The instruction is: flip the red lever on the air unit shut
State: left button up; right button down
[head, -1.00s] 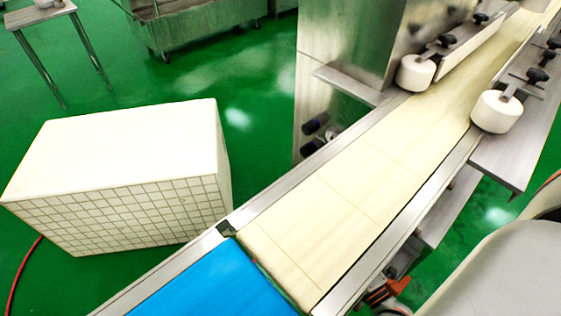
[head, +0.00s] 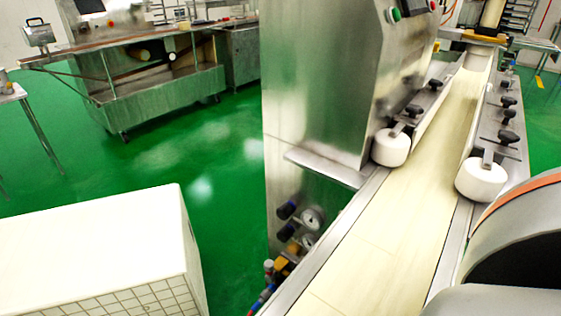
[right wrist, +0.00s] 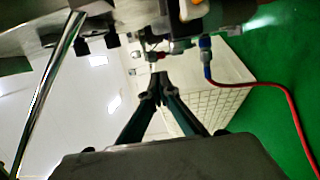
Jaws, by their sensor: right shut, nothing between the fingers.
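Contact cannot be told. My left gripper is not in view.
A red hose (right wrist: 271,88) hangs from a blue fitting (right wrist: 206,57) beside the unit. A white tiled block (head: 100,250) stands on the green floor at left. The conveyor belt (head: 400,235) runs alongside. Green floor is open between block and machine.

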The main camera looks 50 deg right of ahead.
jog(key=w, duration=0.1)
jog(key=b, duration=0.2)
send_near(270, 271)
jog(key=w+d+f, duration=0.2)
jog(key=w, duration=0.4)
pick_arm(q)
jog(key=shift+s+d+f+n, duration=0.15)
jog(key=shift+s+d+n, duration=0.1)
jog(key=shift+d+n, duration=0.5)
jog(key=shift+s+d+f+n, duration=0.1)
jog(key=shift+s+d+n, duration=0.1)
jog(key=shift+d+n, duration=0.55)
pick_arm(e)
jog(key=shift+w+a+r, duration=0.1)
jog(key=shift+w+r, duration=0.1)
jog(key=shift+w, duration=0.25)
